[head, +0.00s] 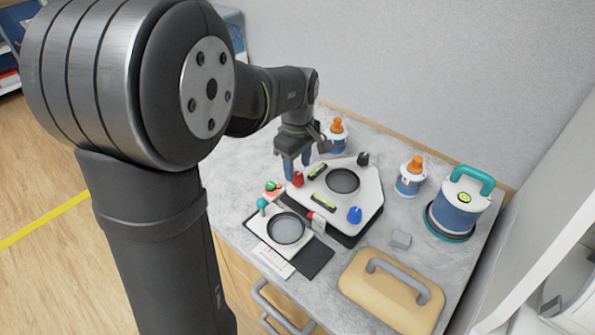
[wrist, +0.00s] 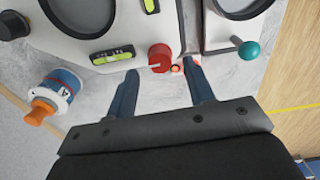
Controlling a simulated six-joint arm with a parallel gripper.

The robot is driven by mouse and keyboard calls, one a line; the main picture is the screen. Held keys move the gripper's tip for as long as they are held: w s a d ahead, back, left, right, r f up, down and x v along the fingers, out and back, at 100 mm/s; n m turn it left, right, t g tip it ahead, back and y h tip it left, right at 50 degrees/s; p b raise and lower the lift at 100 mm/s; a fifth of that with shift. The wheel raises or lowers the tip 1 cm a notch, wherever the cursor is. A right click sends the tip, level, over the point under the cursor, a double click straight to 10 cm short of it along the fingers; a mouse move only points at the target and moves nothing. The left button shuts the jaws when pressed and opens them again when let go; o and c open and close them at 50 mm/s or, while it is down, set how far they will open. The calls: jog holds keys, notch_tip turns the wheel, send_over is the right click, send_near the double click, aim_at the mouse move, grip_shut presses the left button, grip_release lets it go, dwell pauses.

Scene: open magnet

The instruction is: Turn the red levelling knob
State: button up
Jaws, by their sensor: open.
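The red levelling knob (head: 298,179) sits on the left corner of a white plate (head: 336,224) with a round dark dish in its middle. In the wrist view the red knob (wrist: 159,57) shows a pale line on its side. My gripper (head: 297,172) is open and empty, pointing down at that corner. In the wrist view its fingertips (wrist: 160,67) lie on either side of the knob, with a gap on both sides. I cannot tell whether the tips reach the knob's height. A black knob (head: 363,158) and a blue knob (head: 355,214) are on the other corners.
Two bubble levels (head: 317,170) (head: 325,203) lie on the plate. A smaller dish unit with a teal ball lever (head: 262,203) stands close to the left. Orange-topped jars (head: 411,177), a teal-handled canister (head: 460,205) and a tan handled block (head: 385,290) stand around.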

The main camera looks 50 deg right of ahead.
aim_at(298, 178)
jog(key=shift+f, duration=1.45)
jog(key=shift+c, duration=0.5)
jog(key=c, duration=0.9)
jog(key=shift+m, duration=0.3)
